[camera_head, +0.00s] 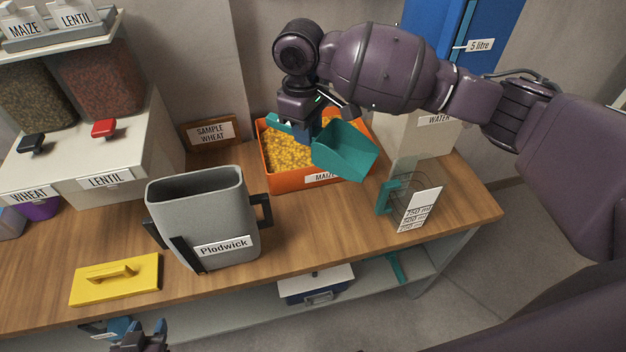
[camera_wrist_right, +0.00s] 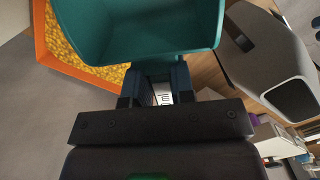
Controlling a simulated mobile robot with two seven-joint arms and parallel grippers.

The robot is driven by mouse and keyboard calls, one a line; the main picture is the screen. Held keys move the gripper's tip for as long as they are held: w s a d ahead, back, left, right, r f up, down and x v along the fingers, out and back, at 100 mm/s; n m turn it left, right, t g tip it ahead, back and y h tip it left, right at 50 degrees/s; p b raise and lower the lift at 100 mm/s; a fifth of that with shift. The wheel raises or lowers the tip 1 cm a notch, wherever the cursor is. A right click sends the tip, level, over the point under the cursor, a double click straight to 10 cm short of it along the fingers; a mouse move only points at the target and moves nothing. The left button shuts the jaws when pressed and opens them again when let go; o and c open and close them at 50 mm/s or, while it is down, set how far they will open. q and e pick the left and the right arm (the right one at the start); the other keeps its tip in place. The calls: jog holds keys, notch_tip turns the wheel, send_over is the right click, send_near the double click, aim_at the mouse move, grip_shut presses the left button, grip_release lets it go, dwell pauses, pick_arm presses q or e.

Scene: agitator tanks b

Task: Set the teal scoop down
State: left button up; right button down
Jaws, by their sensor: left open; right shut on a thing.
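The teal scoop (camera_head: 345,150) is held by my right gripper (camera_head: 303,122), which is shut on its handle, over the orange maize bin (camera_head: 300,183). No grain shows in the scoop. In the right wrist view the scoop (camera_wrist_right: 140,30) fills the top, with its handle end between the fingers (camera_wrist_right: 160,85). I cannot tell whether the scoop touches the maize or the bin. My left gripper (camera_head: 135,338) is open at the bottom edge, below the front of the bench, and only partly in view.
A grey Plodwick container (camera_head: 195,205) stands on the wooden bench, with a yellow lid (camera_head: 115,279) beside it. A clear jug with a teal handle (camera_head: 386,200) stands right of the bin. A WATER container (camera_head: 420,140) is behind. Bench between Plodwick and jug is clear.

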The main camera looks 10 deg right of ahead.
notch_tip(320, 180, down, 13)
jog(key=b, duration=0.1)
jog(key=shift+f, duration=0.2)
jog(key=shift+f, duration=0.6)
dwell(0.4)
jog(key=c, duration=1)
grip_release()
jog(key=r, duration=1.3)
jog(key=shift+w+a+r+p, duration=0.15)
jog(key=shift+w+a+p, duration=0.15)
jog(key=shift+a+p, duration=0.1)
